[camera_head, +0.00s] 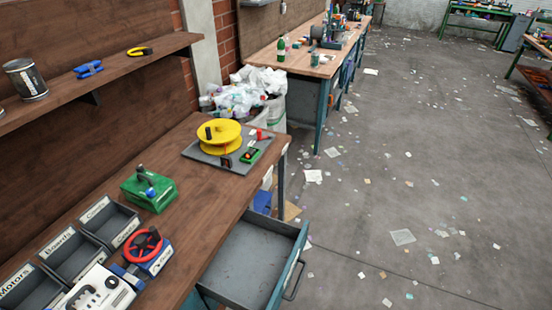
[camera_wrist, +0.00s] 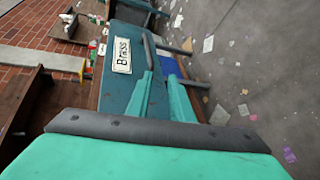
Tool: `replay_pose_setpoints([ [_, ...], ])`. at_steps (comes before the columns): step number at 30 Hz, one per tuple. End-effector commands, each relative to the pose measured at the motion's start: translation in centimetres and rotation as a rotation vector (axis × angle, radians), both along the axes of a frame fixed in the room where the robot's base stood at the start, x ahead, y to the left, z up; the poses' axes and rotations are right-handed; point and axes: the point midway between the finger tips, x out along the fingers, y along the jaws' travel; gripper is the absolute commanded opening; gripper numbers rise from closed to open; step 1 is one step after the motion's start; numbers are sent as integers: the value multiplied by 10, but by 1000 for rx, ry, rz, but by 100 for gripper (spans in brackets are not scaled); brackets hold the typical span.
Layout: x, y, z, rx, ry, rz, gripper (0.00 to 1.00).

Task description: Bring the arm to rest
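My gripper (camera_wrist: 161,75) shows only in the wrist view. Its two teal fingers stand apart with nothing seen between them but background, so it looks open and empty. A teal drawer front with a "Brass" label (camera_wrist: 122,55) is close to the fingers. A dark handle (camera_wrist: 149,50) shows near the fingertips; I cannot tell whether they touch it. In the head view the drawer (camera_head: 245,262) is pulled out from the wooden workbench, with its grey inside bare and its handle (camera_head: 294,281) on the right. My arm does not show in the head view.
The workbench (camera_head: 190,225) holds a yellow spool (camera_head: 219,137) on a grey board, a green device (camera_head: 149,190), labelled bins (camera_head: 109,222) and a red-wheeled device (camera_head: 143,246). A white bag of waste (camera_head: 250,90) stands behind. The littered floor (camera_head: 400,200) at right is open.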

Motion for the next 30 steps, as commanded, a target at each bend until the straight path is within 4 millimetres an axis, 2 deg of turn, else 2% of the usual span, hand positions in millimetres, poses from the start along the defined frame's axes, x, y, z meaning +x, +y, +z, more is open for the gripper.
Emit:
replay_pose_setpoints([
  [1,-20,3,5,100,19,-22,20],
  [3,-42,10,14,249,36,-54,20],
  [8,-86,31,47,597,55,-134,20],
  [11,-109,45,74,816,51,-192,20],
  [15,-133,60,121,1126,17,-281,20],
  [18,-145,66,155,1327,-21,-341,20],
  [22,-154,68,189,1519,-73,-406,20],
  [26,-157,67,207,1625,-107,-439,20],
  [30,-158,66,212,1655,-117,-449,20],
])
